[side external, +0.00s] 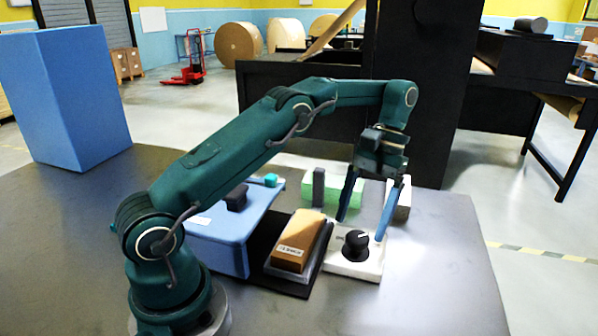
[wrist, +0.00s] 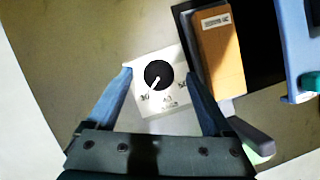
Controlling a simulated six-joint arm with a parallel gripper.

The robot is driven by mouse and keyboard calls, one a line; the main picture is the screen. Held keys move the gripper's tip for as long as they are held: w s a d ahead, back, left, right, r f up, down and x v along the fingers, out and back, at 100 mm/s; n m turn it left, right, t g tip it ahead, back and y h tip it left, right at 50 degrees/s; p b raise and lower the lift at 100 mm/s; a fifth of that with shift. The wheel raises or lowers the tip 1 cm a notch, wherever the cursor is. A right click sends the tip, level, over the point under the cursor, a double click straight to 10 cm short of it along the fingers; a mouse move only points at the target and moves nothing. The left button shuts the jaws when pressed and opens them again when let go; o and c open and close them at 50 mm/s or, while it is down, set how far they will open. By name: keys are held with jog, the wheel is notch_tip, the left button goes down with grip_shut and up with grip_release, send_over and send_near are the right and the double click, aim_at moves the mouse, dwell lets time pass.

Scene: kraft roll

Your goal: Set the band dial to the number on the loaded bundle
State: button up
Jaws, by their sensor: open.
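The band dial is a black round knob (side external: 356,245) on a white plate (side external: 343,266), standing on the dark table. In the wrist view the knob (wrist: 158,74) has a white pointer toward the lower left. Small blurred figures sit around it on the plate (wrist: 140,72). The loaded bundle (side external: 298,242) is a brown stack left of the dial; it also shows in the wrist view (wrist: 221,55). Its white label is too small to read surely. My gripper (side external: 361,230) is open and empty, pointing down, its blue fingers either side of the knob and apparently above it.
A blue unit (side external: 222,240) with a black knob and teal part stands left of the bundle. A green block (side external: 330,190), a dark upright piece (side external: 318,187) and a pale block (side external: 399,205) are behind the dial. The table's right side (side external: 450,260) is clear.

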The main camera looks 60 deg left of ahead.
jog(key=shift+r, duration=0.5)
jog(key=s+a+r, duration=0.6)
jog(key=a+r, duration=0.1)
jog(key=a, duration=0.3)
jog(key=s+d+r+m+t+y, duration=0.25)
jog(key=s+d+r, duration=0.25)
jog(key=d+r, duration=0.3)
jog(key=s+d+f+m+t, duration=0.2)
jog(key=s+d+f+t, duration=0.3)
jog(key=f+t, duration=0.2)
jog(key=shift+s+d+f+h, duration=0.3)
jog(key=shift+f+h, duration=0.15)
jog(key=shift+f, duration=0.3)
